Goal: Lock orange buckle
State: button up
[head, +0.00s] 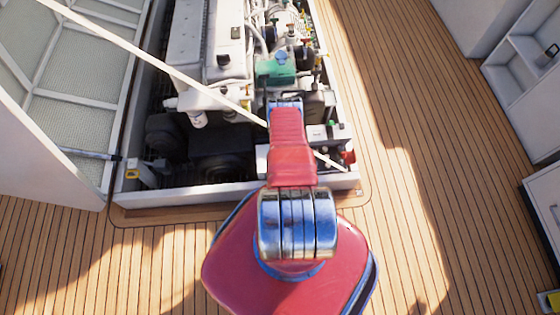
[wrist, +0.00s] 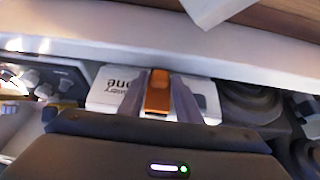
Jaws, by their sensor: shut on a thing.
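The orange buckle (wrist: 158,92) shows in the wrist view as a small upright orange piece. It lies in front of a white box (wrist: 113,92) with dark lettering. My gripper (wrist: 160,88) has one grey finger on each side of the buckle and is shut on it. In the head view, my red arm reaches over the near end of the open engine bay and hides the buckle. Whether the buckle is latched cannot be told.
The engine (head: 205,45) fills the open bay, with a teal part (head: 278,68) on it. The raised hatch (head: 75,85) stands at the left. A thin white strut (head: 165,65) slants across the bay to its near right corner. Wooden deck (head: 395,110) is clear at the right.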

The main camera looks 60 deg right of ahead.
jog(key=o, duration=0.8)
jog(key=shift+s+r, duration=0.1)
jog(key=shift+r, duration=0.05)
jog(key=v, duration=1.3)
jog(key=shift+r, duration=0.25)
